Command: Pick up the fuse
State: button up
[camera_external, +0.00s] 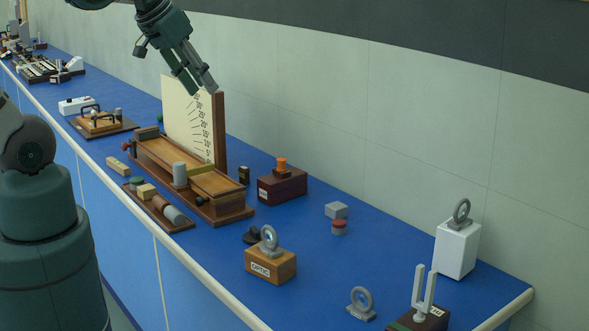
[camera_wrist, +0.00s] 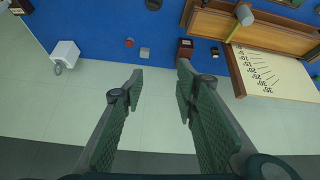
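I cannot tell for certain which thing is the fuse; no label names it. A small tray (camera_external: 184,226) in front of the wooden bench holds several short pieces, among them a grey and brown cylinder (camera_external: 172,213). A small black piece (camera_external: 244,174) stands right of the bench, and it also shows in the wrist view (camera_wrist: 214,50). My gripper (camera_external: 195,88) is high above the table, in front of the upper part of the scale board. In the wrist view my gripper (camera_wrist: 162,74) is open, with nothing between its fingers.
The wooden bench (camera_external: 235,215) and tall scale board (camera_external: 219,130) stand mid-table. A dark red box (camera_external: 268,191), OPTIC block (camera_external: 285,268), white ring-topped box (camera_external: 456,248), loose ring (camera_external: 361,303) and tuning fork (camera_external: 424,290) stand rightward. A wall runs behind. Blue table is clear around front-right centre.

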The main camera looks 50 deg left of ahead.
jog(key=w+a+f+n+g+y+b, duration=0.1)
jog(key=w+a+f+n+g+b, duration=0.25)
jog(key=w, duration=0.55)
jog(key=n+g+y+b, duration=0.35)
jog(key=n+b, duration=0.35)
jog(key=n, duration=0.7)
send_over(246, 168)
jog(key=d, duration=0.2)
notch_tip(246, 168, down, 30)
jog(key=shift+w+d, duration=0.1)
jog(key=shift+d, duration=0.05)
jog(key=shift+h+x, duration=0.25)
jog(key=shift+x, duration=1)
